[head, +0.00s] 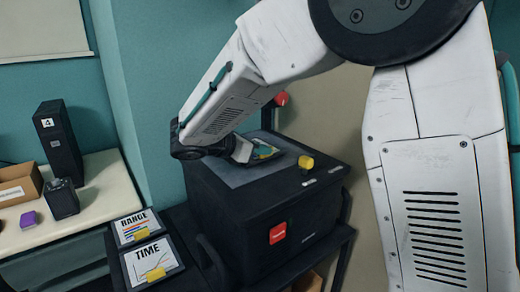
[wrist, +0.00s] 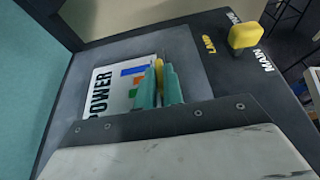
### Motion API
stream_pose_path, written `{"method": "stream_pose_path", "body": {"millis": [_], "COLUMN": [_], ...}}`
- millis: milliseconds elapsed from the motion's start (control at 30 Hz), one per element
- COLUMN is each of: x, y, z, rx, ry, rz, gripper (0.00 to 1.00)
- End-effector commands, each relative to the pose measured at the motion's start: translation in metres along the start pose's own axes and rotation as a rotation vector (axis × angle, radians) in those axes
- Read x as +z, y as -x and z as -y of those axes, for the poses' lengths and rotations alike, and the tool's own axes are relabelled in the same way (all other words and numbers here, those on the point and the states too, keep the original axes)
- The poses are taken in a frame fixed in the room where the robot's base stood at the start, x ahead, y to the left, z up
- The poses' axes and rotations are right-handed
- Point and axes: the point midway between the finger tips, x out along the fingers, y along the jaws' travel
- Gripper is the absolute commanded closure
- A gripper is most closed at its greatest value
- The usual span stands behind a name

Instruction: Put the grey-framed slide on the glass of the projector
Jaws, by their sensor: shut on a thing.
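The black projector (head: 258,210) has a flat grey glass top (head: 222,172). A slide marked POWER (wrist: 108,93) with coloured bars is over the glass in the wrist view; it also shows in the head view (head: 264,150). My gripper (wrist: 160,82) is shut on the slide's yellow tab (wrist: 160,66), between teal fingers. In the head view my gripper (head: 243,150) is low over the glass. The slide looks flat and near the glass, but I cannot tell whether it touches. Its frame is hard to tell from the grey surface, and my gripper hides its near part.
Slides marked RANGE (head: 134,226) and TIME (head: 150,262) lie left of the projector. A yellow knob (head: 306,162) stands on the projector's top right. A white table (head: 100,195) at left holds a black speaker (head: 58,142), a cardboard box (head: 20,186) and a purple block (head: 28,219).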

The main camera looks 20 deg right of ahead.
Motion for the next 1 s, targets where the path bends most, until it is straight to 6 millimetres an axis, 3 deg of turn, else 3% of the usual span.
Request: {"method": "stream_pose_path", "body": {"millis": [300,400,767,1000], "x": [-0.002,-0.003,0.002,0.001], "y": [-0.001,-0.001,0.001,0.043], "z": [0.0,0.0,0.0,-0.001], "rx": [0.0,0.001,0.001,0.006], "ry": [0.0,0.0,-0.003,-0.001], "rz": [0.001,0.0,0.0,0.0], "gripper": [1.0,0.69,0.69,0.69]}}
